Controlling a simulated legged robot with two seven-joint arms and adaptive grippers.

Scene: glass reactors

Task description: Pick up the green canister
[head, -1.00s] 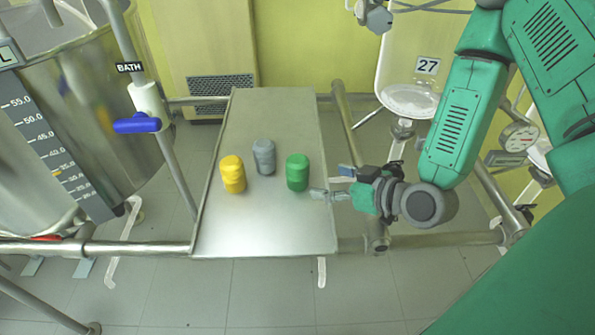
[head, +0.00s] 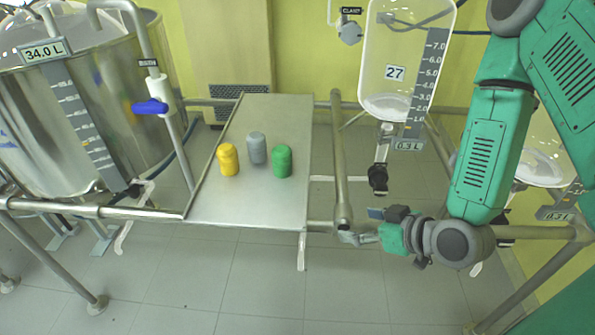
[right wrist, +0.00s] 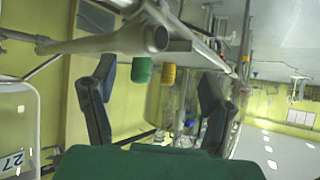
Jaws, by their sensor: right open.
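The green canister (head: 282,161) stands upright on a metal tray table (head: 245,205), right of a grey canister (head: 257,148) and a yellow canister (head: 228,160). My right gripper (head: 361,226) is off the table's right side, apart from the green canister and nearer the camera. In the right wrist view its two dark fingers (right wrist: 157,78) are spread with nothing held. The green canister (right wrist: 142,70) and yellow canister (right wrist: 168,76) show beyond and between the fingers there. I cannot make out the grey one in that view. My left gripper is out of view.
A metal rail post (head: 341,170) runs between the table and my right gripper; its pipe (right wrist: 110,42) looms close in the right wrist view. A glass vessel marked 27 (head: 400,70) hangs behind. A large steel tank (head: 60,110) stands left.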

